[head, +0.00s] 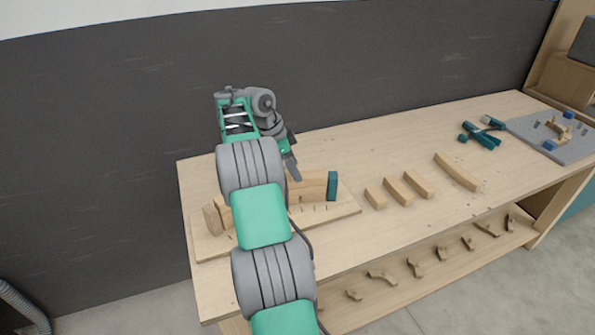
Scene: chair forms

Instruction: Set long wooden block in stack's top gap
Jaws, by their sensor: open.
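The longest loose wooden block (456,171), slightly curved, lies on the bench right of the shorter blocks. The stack of wooden pieces (308,189) stands on a flat wooden board (338,207), with a teal block (332,186) at its right end. Upright wooden pieces (214,217) stand at the board's left end. My arm crosses in front and hides the stack's middle, so I cannot see its top gap. My gripper (294,171) is partly visible just above and behind the stack, pointing down. It is open, with nothing visible in it.
Shorter wooden blocks (397,190) lie in a row right of the board. Teal tools (481,138) and a grey tray (553,142) with small parts occupy the bench's far right. Several small wooden pieces (382,277) lie on the lower shelf. A dark wall runs behind the bench.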

